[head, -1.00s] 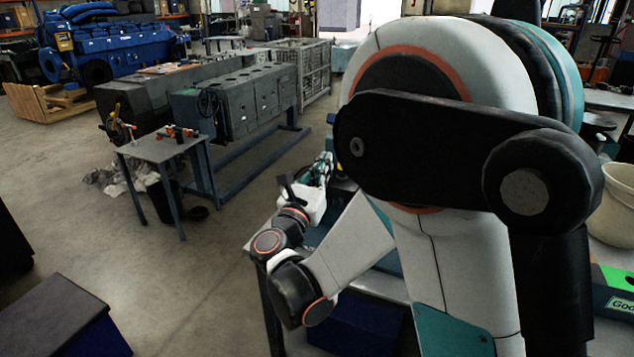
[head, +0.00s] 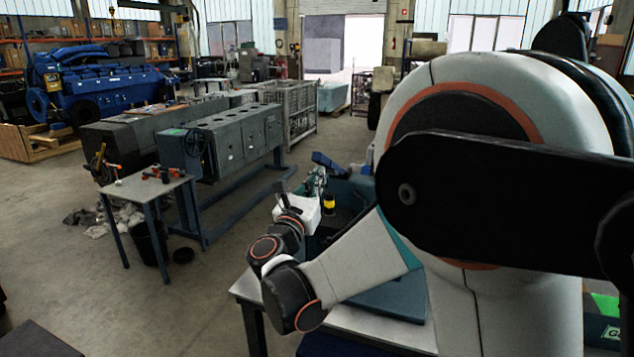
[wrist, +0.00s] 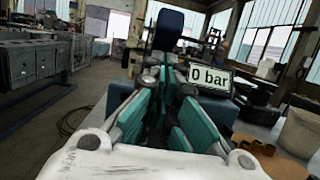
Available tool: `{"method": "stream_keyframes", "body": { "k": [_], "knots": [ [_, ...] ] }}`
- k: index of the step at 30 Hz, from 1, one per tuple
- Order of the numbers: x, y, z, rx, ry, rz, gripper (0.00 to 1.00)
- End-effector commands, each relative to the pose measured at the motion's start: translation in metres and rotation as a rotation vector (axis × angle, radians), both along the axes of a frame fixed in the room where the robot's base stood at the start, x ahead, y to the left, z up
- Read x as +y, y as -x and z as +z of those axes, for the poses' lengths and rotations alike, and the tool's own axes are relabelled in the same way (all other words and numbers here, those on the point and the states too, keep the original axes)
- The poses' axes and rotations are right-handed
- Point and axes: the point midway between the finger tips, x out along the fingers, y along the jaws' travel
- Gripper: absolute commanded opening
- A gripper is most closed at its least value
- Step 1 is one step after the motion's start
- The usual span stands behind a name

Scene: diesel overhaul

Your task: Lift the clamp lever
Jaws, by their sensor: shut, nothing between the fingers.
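A dark blue upright lever (wrist: 168,30), which looks like the clamp lever, stands just beyond the fingertips in the wrist view. It rises beside a display reading "0 bar" (wrist: 209,75). In the head view a blue piece (head: 328,164), probably the same lever, leans just right of my gripper (head: 317,180). In the wrist view my gripper (wrist: 163,78) has its teal fingers brought together, with nothing held. The fingertips overlap the lever's lower part in the picture; I cannot tell whether they touch it. The lever's base is hidden behind the fingers.
A teal-sided bench unit (head: 345,190) and a yellow-and-black item (head: 329,204) are close to my gripper. A small table (head: 150,187) with orange-handled tools stands at left, before grey engine blocks (head: 225,140). Open floor (head: 150,310) lies at lower left.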

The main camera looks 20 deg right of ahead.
Motion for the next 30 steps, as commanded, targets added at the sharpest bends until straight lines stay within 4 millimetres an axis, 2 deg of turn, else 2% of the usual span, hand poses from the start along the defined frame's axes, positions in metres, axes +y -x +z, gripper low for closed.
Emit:
{"method": "stream_keyframes", "body": {
  "k": [7, 14, 30],
  "knots": [
    [-0.002, -0.003, 0.016, 0.041, -0.031, 0.0, 0.0],
    [-0.009, -0.011, 0.045, 0.138, -0.102, -0.001, 0.0],
    [-0.041, -0.054, 0.113, 0.46, -0.338, -0.002, 0.0]
  ]
}}
